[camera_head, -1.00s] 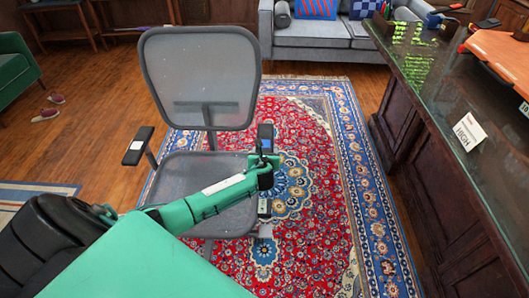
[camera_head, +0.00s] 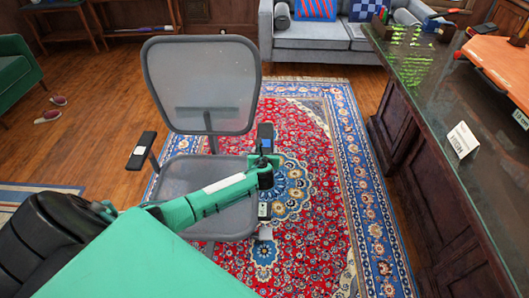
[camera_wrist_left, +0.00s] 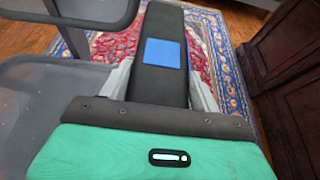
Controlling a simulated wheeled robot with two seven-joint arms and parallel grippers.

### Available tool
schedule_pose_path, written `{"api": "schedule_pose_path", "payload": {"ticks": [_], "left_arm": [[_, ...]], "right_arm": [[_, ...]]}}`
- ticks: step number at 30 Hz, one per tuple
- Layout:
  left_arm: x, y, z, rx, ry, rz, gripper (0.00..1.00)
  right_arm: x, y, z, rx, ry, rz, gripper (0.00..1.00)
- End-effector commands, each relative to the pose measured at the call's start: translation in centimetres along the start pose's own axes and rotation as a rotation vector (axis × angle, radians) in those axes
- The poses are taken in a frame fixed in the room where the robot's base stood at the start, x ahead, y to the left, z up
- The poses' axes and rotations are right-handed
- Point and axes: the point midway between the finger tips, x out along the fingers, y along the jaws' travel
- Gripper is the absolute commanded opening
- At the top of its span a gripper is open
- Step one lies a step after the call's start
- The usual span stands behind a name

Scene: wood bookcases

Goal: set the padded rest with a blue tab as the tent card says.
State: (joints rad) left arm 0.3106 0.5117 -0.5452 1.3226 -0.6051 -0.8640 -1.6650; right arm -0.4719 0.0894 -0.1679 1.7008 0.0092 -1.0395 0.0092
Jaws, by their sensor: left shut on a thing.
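A grey mesh office chair (camera_head: 203,85) stands on the rug. Its right padded rest (camera_head: 265,132), black with a blue tab, also shows in the left wrist view (camera_wrist_left: 161,22), the blue tab (camera_wrist_left: 166,53) facing the camera. My left gripper (camera_head: 262,163) is shut on this rest, with a finger on each side of it in the wrist view. The other padded rest (camera_head: 141,151) is at the chair's left and has no blue tab in sight. A white tent card (camera_head: 462,140) stands on the desk; its word reads HIGH in the earlier frame. My right gripper is out of view.
The dark wood desk (camera_head: 436,95) with a glass top runs along the right side. A grey sofa (camera_head: 325,34) is at the back and a green armchair (camera_head: 17,65) at the left. The patterned rug (camera_head: 345,180) is clear between chair and desk.

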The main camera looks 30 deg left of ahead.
Motion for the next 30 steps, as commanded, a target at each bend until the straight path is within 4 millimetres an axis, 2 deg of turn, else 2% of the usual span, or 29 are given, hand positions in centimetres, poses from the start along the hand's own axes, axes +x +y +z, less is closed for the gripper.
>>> {"api": "schedule_pose_path", "payload": {"ticks": [2,3,6,14,19,23,30], "left_arm": [[0.1,0.0,0.8,-0.002,-0.01,-0.001,0.23],[0.1,0.0,0.8,-0.002,-0.011,-0.001,0.69],[0.1,0.0,0.7,-0.002,-0.009,0.0,0.85],[0.0,0.0,0.4,-0.001,-0.005,0.0,0.85],[-1.1,0.0,0.3,-0.001,-0.004,-0.001,0.85],[-3.1,0.0,0.4,0.0,-0.004,-0.002,0.85],[-8.1,0.0,0.4,-0.001,-0.004,-0.003,0.85]], "right_arm": [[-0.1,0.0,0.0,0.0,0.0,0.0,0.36],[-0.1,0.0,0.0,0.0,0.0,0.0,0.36],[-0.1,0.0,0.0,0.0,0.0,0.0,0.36],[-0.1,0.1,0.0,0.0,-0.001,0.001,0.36],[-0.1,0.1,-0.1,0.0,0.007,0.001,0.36],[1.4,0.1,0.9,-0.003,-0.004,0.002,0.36],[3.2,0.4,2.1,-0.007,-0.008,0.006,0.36]]}}
